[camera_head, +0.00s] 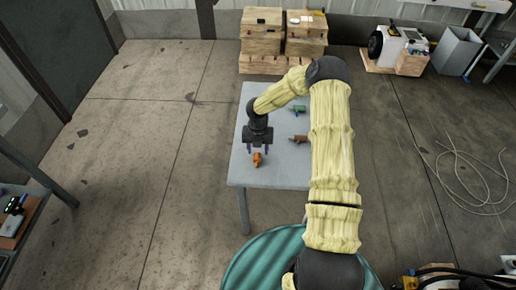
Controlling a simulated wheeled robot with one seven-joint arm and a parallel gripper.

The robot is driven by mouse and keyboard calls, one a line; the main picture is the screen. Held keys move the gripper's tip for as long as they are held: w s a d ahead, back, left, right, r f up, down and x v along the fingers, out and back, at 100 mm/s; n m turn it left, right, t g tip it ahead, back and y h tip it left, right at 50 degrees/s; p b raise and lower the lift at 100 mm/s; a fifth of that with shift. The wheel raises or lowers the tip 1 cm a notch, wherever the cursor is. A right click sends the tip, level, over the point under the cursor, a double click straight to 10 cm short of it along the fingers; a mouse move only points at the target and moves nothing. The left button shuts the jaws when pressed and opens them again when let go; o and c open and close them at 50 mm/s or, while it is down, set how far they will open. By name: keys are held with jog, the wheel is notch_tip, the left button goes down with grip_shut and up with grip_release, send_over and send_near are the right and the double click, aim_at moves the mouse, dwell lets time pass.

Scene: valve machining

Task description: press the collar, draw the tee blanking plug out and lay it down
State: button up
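My gripper (258,149) hangs fingers-down over the near left part of a grey table (241,176). Its two blue-tipped fingers stand apart, with nothing visible held between them. A small orange fitting (257,159) is just below and in front of the fingers, and looks to be on the table. I cannot tell whether a finger touches it. A brown fitting (299,139) lies to the right and a green fitting (299,109) farther back. The fittings are too small to tell which is the tee, or to make out a collar or blanking plug.
My arm covers the table's right side. Wooden crates (262,40) stand behind the table. A shelf (40,196) with small devices is at the far left. A cable coil (475,175) lies on the floor at right. Bare table shows around the fittings.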

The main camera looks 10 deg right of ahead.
jog(key=shift+r, duration=0.1)
notch_tip(320, 180, up, 17)
jog(key=shift+w, duration=0.25)
dwell(0.5)
jog(key=shift+r, duration=0.15)
dwell(0.9)
jog(key=s+r+m+t+p, duration=0.1)
jog(key=s+r+m+p, duration=0.1)
jog(key=s+r+m, duration=0.3)
jog(key=s+r+m+t+p, duration=0.1)
jog(key=s+r+m, duration=0.4)
jog(key=s+m, duration=0.6)
jog(key=s+r+m+t+p, duration=0.1)
jog(key=s+r+m, duration=0.4)
jog(key=m, duration=1.1)
jog(key=s+p, duration=0.1)
jog(key=s, duration=0.2)
jog(key=shift+a+p, duration=0.3)
jog(key=shift+a, duration=0.1)
